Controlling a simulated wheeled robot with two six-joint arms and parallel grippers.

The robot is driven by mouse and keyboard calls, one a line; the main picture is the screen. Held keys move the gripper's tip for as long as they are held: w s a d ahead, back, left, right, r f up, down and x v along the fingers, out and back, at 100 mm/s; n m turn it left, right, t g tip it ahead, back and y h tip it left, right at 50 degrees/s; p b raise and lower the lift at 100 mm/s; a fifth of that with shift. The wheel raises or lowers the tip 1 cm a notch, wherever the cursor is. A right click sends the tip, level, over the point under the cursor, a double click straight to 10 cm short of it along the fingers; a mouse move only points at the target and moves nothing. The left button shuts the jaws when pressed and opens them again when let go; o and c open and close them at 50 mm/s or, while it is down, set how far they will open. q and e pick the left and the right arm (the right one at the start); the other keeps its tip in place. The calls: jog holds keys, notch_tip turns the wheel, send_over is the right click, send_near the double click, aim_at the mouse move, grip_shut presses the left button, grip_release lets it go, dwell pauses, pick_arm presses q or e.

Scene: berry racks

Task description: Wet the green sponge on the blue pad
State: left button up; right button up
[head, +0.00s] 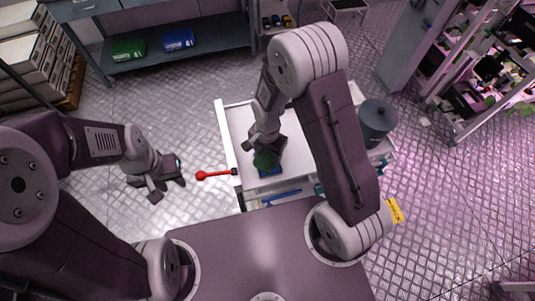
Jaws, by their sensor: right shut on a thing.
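My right gripper (262,148) is over the white cart and is shut on the green sponge (266,160). The sponge is directly above or touching the blue pad (270,171); I cannot tell which. The pad lies on the cart top, and only its near part shows below the sponge. My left gripper (167,191) is empty, over the floor left of the cart, with its fingers apart.
The white cart (228,125) has raised edges. A red-handled tool (212,175) sticks out at its left side, and a grey-blue canister (376,118) stands at its right. Shelves with green (128,49) and blue (178,39) bins are behind. Floor is clear at left.

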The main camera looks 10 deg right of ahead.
aim_at(268, 155)
notch_tip(268, 155, up, 6)
jog(key=p, duration=0.4)
jog(key=shift+f, duration=0.2)
dwell(0.4)
